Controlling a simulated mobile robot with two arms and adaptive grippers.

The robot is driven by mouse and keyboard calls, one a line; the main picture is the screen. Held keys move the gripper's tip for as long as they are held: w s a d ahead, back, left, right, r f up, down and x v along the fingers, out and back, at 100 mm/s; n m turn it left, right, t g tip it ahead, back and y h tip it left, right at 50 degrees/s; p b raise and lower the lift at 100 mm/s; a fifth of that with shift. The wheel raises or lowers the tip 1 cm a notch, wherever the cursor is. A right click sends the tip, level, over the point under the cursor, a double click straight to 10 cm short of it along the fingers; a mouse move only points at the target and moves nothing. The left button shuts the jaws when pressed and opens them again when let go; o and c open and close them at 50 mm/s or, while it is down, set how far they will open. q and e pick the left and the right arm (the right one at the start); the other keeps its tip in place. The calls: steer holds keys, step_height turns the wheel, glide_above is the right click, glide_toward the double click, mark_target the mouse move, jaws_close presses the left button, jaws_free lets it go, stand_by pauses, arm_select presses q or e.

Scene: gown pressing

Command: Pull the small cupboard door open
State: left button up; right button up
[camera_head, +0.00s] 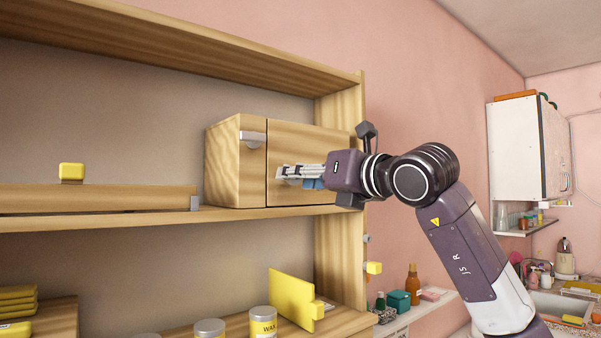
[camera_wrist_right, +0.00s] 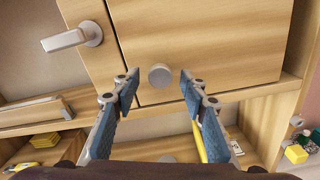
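The small wooden cupboard (camera_head: 235,165) stands on the upper shelf board at the right. Its door (camera_head: 305,140) looks shut, with a narrow seam along its left edge. In the right wrist view the door (camera_wrist_right: 215,45) carries a round grey knob (camera_wrist_right: 160,76) near its lower left corner. My right gripper (camera_head: 284,173) is in front of the door. In the wrist view its two blue-padded fingers (camera_wrist_right: 160,82) are open, one on each side of the knob and apart from it. The knob is hidden in the head view. My left gripper is not in view.
A grey lever handle (camera_head: 252,140) sticks out from the panel left of the door. The shelf's upright (camera_head: 352,110) stands close on the right. A yellow block (camera_head: 71,171) sits on a board at left. Wax tins (camera_head: 263,321) and a yellow panel (camera_head: 291,298) stand below.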

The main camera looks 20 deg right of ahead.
steer(key=shift+c, duration=0.3)
jaws_close()
steer(key=shift+s, duration=0.1)
